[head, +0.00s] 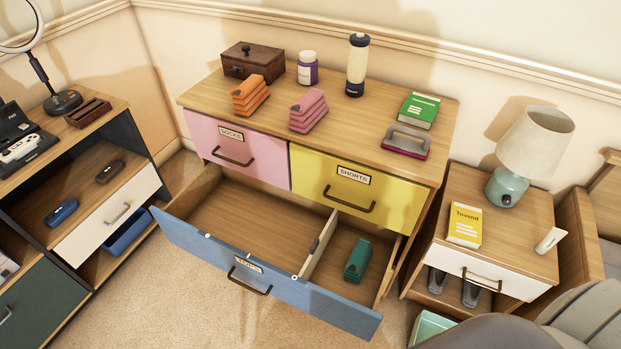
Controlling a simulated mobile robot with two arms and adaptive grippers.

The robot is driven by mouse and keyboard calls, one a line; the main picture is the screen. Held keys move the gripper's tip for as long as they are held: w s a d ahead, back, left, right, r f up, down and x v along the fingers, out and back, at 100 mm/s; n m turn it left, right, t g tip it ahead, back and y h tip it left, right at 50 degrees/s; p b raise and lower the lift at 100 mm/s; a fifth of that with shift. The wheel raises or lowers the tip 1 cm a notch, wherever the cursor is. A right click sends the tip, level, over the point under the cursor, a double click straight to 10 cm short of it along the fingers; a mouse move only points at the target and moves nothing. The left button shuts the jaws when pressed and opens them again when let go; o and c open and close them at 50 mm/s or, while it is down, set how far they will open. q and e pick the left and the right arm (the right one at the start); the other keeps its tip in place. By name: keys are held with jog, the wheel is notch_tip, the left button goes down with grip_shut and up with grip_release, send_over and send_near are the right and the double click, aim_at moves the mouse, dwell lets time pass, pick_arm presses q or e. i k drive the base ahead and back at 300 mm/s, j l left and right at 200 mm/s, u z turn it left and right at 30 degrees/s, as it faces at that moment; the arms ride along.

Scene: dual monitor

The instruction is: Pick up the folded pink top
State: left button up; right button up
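The folded pink top (308,110) lies as a small stack on the wooden dresser top (370,110), near its front edge and above the seam between the pink and yellow drawers. A similar folded orange stack (250,95) lies to its left, with a gap between them. Neither of my grippers is in view, and nothing touches the pink top.
Below, the blue drawer (250,268) stands open; a divider (318,245) splits it, with a folded green item (357,260) at right. A wooden box (252,60), jar (308,68), bottle (357,65), green book (418,110) and iron-like object (406,141) share the dresser top.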

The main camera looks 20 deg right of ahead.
aim_at(309, 110)
jog(key=z, duration=0.75)
